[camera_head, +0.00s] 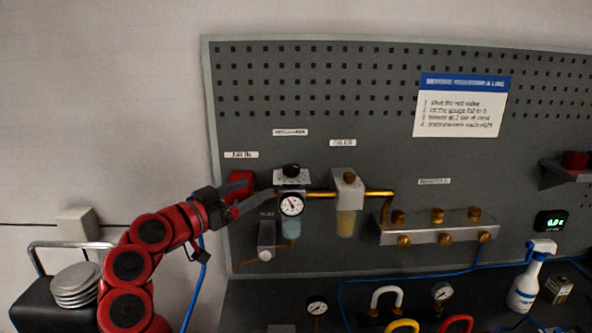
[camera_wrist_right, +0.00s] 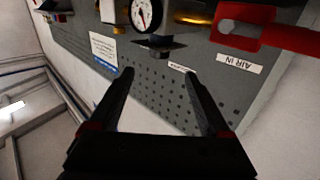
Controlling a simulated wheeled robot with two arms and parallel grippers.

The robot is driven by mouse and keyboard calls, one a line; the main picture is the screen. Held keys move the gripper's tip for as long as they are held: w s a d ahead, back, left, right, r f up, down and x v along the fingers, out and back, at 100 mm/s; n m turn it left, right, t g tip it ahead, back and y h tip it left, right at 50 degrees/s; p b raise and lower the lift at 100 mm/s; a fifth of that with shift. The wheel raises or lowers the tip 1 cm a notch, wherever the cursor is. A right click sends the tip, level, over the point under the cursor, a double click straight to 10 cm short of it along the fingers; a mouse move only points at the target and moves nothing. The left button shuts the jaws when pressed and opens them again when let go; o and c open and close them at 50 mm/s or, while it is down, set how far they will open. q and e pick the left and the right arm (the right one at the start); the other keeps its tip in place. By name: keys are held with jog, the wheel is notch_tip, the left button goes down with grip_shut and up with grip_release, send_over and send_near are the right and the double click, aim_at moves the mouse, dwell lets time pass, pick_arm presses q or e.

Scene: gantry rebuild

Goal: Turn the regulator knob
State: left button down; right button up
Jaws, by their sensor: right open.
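The regulator has a black knob (camera_head: 291,170) on top of a pale block, with a round white gauge (camera_head: 291,204) below it. My right gripper (camera_head: 262,185) is open and empty, just left of the regulator in the head view. In the right wrist view the picture is turned over, and the black knob (camera_wrist_right: 160,44) shows just beyond my open fingertips (camera_wrist_right: 159,74), roughly centred between them. The fingers look apart from the knob. The gauge (camera_wrist_right: 145,13) shows at the top there. My left gripper is not in view.
A red valve handle (camera_head: 240,183) sits close behind my right fingers; it also shows in the right wrist view (camera_wrist_right: 265,29).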

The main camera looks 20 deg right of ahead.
aim_at(299, 166)
jog(key=p+x, duration=0.2)
jog(key=x, duration=0.3)
jog(key=p+x, duration=0.1)
jog(key=x, duration=0.4)
jog(key=p+x, duration=0.2)
jog(key=x, duration=0.3)
jog(key=shift+d+r+p, duration=0.25)
jog(key=shift+d+p, duration=0.1)
jog(key=shift+w+d+f, duration=0.15)
jog(key=shift+w+d, duration=0.2)
grip_shut()
